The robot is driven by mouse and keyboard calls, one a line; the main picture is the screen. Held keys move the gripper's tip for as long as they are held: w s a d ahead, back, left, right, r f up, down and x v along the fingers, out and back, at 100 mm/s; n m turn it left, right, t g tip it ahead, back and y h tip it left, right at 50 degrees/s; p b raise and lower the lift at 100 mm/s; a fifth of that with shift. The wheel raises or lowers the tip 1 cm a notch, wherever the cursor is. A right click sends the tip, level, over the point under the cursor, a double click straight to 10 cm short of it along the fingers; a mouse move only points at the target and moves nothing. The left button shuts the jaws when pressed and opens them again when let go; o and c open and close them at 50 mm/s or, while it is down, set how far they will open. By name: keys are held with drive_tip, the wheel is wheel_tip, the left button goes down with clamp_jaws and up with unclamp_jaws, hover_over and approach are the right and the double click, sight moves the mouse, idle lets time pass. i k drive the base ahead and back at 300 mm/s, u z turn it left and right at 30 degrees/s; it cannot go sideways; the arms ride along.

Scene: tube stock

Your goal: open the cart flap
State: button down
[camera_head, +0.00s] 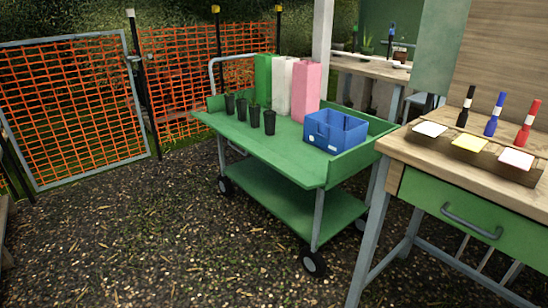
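The green cart (265,152) stands in the middle of the head view on dark wheels, with an upper tray and a lower shelf (285,197). A raised wall (362,152) closes the right end of its upper tray. The long near side shows only a thin edge and no raised wall. I cannot tell which panel is the flap or whether it is hinged; no separate handle or latch shows on it. My gripper is not in view.
Several black pots (269,122), upright green, white and pink blocks (306,92) and a blue crate (336,131) stand on the cart. A wooden bench (400,147) with a green drawer (460,205) is close at right. Gravel ground (150,235) is open at front left; an orange mesh fence (70,110) stands behind.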

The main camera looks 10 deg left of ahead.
sight(299, 176)
drive_tip(key=u, duration=0.5)
drive_tip(key=i, duration=0.95)
drive_tip(key=u, duration=4.8)
drive_tip(key=i, duration=0.15)
drive_tip(key=z, duration=2.75)
drive_tip(key=k, duration=0.15)
drive_tip(key=z, duration=0.1)
